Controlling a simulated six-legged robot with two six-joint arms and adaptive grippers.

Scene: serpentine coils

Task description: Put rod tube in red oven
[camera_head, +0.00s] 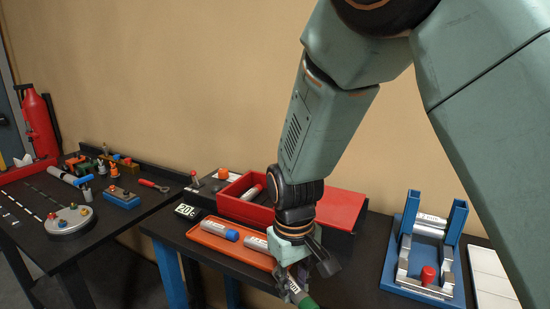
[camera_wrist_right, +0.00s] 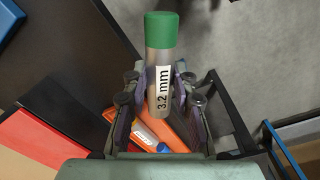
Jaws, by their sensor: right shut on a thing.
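My right gripper (camera_head: 300,272) is shut on a metal rod tube (camera_wrist_right: 160,65) with a green cap and a "3.2 mm" label. It holds the tube in front of the orange tray; in the head view the green end (camera_head: 308,302) is partly cut off at the bottom edge. The red oven (camera_head: 236,208) is an open red box behind the tray, with a white and red tube (camera_head: 252,192) inside. A red panel (camera_head: 338,208) lies to its right, partly behind my arm. My left gripper is not in view.
The orange tray (camera_head: 215,244) holds a blue-capped tube (camera_head: 222,232) and another pale tube (camera_head: 256,242). A display (camera_head: 187,211) and a control box with knobs stand left of the oven. A blue-and-grey fixture (camera_head: 415,277) stands at right. A cluttered second table is at left.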

